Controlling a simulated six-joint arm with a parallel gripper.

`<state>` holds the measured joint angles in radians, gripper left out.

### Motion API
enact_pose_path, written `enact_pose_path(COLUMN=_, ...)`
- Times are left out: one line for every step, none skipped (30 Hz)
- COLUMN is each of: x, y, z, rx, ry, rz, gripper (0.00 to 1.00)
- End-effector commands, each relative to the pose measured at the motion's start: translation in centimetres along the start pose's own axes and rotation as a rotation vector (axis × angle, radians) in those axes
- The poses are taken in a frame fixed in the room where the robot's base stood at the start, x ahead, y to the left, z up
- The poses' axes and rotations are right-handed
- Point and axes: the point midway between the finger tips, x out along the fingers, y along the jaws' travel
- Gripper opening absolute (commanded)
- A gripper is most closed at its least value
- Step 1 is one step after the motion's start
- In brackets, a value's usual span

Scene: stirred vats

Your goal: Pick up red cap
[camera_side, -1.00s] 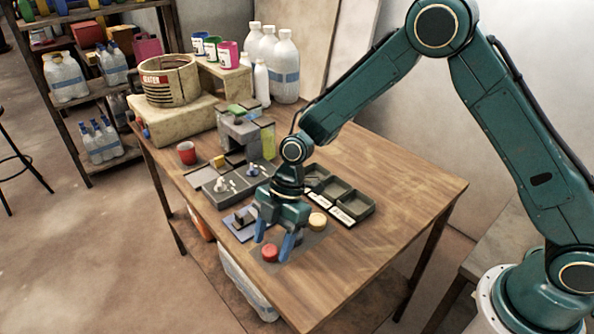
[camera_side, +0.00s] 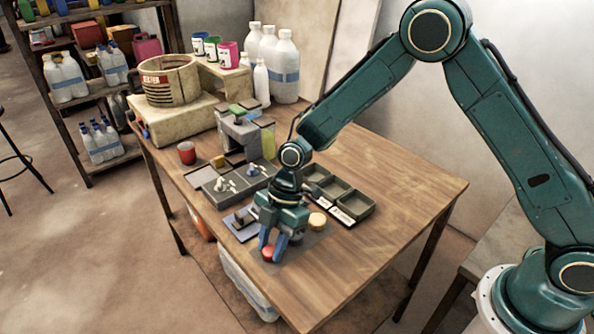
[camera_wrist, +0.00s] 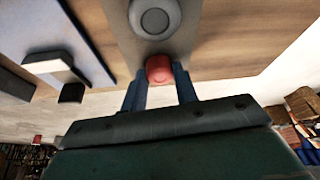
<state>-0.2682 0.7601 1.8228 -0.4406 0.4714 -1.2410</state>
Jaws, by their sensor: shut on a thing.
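The red cap (camera_side: 268,254) is at the front edge of a grey mat on the wooden table. My gripper (camera_side: 274,249) points down over it with its blue fingers shut on the cap. In the wrist view the red cap (camera_wrist: 159,69) sits between the two finger tips of my gripper (camera_wrist: 160,76). In the side view the fingers hide part of the cap. I cannot tell whether the cap still touches the mat.
A blue plate (camera_side: 241,227) with a dark fitting is just left. Dark trays (camera_side: 353,206) stand behind to the right. The table's right front part (camera_side: 370,260) is clear.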

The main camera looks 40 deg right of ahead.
Motion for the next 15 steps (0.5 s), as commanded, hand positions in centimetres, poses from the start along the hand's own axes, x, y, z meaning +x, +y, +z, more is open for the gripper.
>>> enact_pose_path(x=-0.01, y=0.00, z=0.00, rx=0.000, ry=0.000, rz=0.000, gripper=0.08)
enact_pose_path(x=-0.01, y=0.00, z=0.00, rx=0.000, ry=0.000, rz=0.000, gripper=0.08)
enact_pose_path(x=-0.01, y=0.00, z=0.00, rx=0.000, ry=0.000, rz=0.000, gripper=0.08)
enact_pose_path(x=-0.01, y=0.00, z=0.00, rx=0.000, ry=0.000, rz=0.000, gripper=0.08)
enact_pose_path(x=0.00, y=0.00, z=0.00, rx=0.000, ry=0.000, rz=0.000, gripper=0.08)
enact_pose_path(x=-0.01, y=0.00, z=0.00, rx=0.000, ry=0.000, rz=0.000, gripper=0.08)
enact_pose_path(x=-0.02, y=0.00, z=-0.01, rx=0.000, ry=0.000, rz=0.000, gripper=0.08)
enact_pose_path(x=-0.04, y=0.01, z=-0.02, rx=0.000, ry=0.000, rz=0.000, gripper=0.08)
enact_pose_path(x=-0.10, y=0.01, z=-0.04, rx=0.000, ry=0.000, rz=0.000, gripper=0.08)
enact_pose_path(x=-0.16, y=0.01, z=-0.07, rx=0.000, ry=0.000, rz=0.000, gripper=0.08)
enact_pose_path(x=-0.24, y=0.01, z=-0.10, rx=0.000, ry=0.000, rz=0.000, gripper=0.08)
enact_pose_path(x=-0.38, y=0.02, z=-0.16, rx=-0.001, ry=0.000, rz=0.000, gripper=0.08)
enact_pose_path(x=-0.52, y=0.03, z=-0.22, rx=-0.001, ry=0.000, rz=0.001, gripper=0.08)
enact_pose_path(x=-0.69, y=0.04, z=-0.29, rx=-0.001, ry=0.000, rz=0.001, gripper=0.08)
enact_pose_path(x=-0.98, y=0.06, z=-0.41, rx=-0.001, ry=0.000, rz=0.002, gripper=0.08)
